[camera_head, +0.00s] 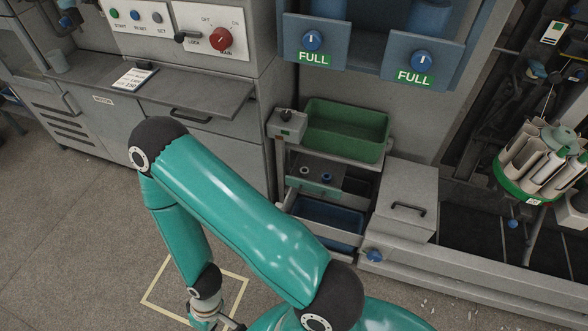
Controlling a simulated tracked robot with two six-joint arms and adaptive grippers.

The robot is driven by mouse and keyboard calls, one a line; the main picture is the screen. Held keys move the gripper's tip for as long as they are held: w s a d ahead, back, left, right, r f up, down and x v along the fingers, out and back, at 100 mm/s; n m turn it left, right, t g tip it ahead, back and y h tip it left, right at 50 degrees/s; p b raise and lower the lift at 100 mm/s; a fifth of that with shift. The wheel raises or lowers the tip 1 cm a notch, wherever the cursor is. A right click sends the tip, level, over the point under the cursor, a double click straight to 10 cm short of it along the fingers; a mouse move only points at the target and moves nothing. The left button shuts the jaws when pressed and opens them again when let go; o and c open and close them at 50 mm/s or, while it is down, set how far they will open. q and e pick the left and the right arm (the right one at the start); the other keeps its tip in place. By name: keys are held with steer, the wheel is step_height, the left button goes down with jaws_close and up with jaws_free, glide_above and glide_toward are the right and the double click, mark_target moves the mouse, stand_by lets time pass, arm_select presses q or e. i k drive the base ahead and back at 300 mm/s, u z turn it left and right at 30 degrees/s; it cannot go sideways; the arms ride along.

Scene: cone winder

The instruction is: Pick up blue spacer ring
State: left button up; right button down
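My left gripper (213,325) is low at the bottom edge, well to the left of and nearer than the rack. It is partly cut off by the frame, so its fingers cannot be read. It is apart from the ring. My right gripper is out of view.
The green bin (345,133) sits above the shelf and a blue bin (329,225) below it. A grey lidded box (405,196) stands right of the rack. A yellow-outlined square (237,291) marks the floor. Open floor lies at the left.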

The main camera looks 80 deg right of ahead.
mark_target(326, 175)
steer(key=u, duration=0.3)
steer(key=i, duration=0.6)
steer(key=z, duration=1.45)
steer(key=i, duration=0.2)
steer(key=z, duration=2.45)
steer(key=k, duration=0.6)
steer(key=z, duration=0.3)
steer(key=i, duration=1.65)
steer(key=u, duration=0.3)
